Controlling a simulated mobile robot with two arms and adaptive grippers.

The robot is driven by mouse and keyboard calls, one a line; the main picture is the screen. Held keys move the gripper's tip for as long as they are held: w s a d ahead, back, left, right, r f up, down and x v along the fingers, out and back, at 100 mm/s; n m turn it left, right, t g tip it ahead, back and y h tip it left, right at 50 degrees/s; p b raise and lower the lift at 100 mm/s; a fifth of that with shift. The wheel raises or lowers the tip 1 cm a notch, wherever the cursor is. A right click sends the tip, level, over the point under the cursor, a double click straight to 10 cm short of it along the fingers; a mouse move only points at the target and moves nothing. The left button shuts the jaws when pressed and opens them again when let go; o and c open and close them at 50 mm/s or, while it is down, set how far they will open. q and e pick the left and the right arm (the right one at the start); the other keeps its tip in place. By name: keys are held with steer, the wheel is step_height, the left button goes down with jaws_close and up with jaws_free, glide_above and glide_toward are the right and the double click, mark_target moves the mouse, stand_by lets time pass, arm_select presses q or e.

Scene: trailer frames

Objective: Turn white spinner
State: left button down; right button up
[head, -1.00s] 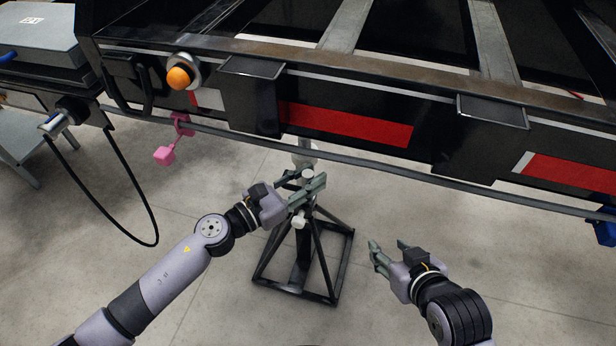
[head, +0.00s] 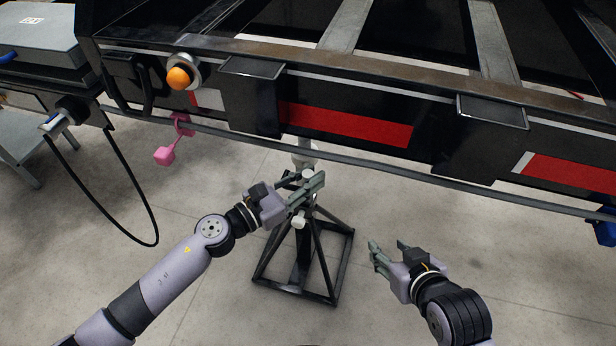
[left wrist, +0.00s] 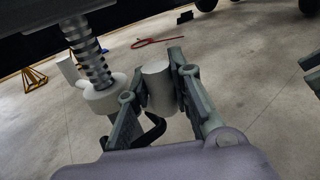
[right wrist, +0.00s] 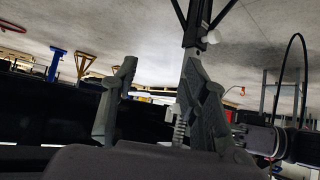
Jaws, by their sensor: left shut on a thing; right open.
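The white spinner is a short pale cylinder (left wrist: 158,88) between the fingers of my left gripper (left wrist: 160,75) in the left wrist view. In the head view its white top (head: 308,174) shows between the fingers of my left gripper (head: 306,182), above a black stand. My left gripper is shut on it. My right gripper (head: 387,247) is open and empty, to the right of the stand and apart from it. In the right wrist view its two fingers (right wrist: 158,75) are spread with nothing between them.
The black trailer frame (head: 430,160) with red reflective strips spans the view above the grippers. The black stand (head: 335,262) stands on the concrete floor. A threaded screw with a pale collar (left wrist: 103,97) is close beside my left gripper.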

arm_select(q)
steer(key=w+d+n+t+y+p, duration=0.3)
steer(key=d+n+t+y, duration=0.3)
steer(key=y, duration=0.3)
steer(key=shift+d+n+t+p, duration=0.3)
steer(key=shift+n+p, duration=0.1)
steer(key=shift+n, duration=0.3)
arm_select(e)
steer(key=s+d+f+g+h, duration=0.1)
steer(key=s+d+f+g, duration=0.1)
steer(key=s+g, duration=0.4)
steer(key=s+d, duration=0.1)
steer(key=s, duration=0.4)
steer(key=shift+d+f+h, duration=0.2)
steer(key=shift+f+h, duration=0.1)
steer(key=shift+f, duration=0.1)
arm_select(q)
steer(key=shift+w+d, duration=0.15)
arm_select(e)
steer(key=shift+w, duration=0.1)
arm_select(q)
steer(key=c, duration=1.5)
jaws_free()
steer(key=shift+o, duration=0.4)
arm_select(e)
steer(key=shift+w, duration=0.1)
arm_select(q)
steer(key=v, duration=1.2)
steer(key=shift+d+r, duration=0.1)
steer(key=shift+d, duration=0.05)
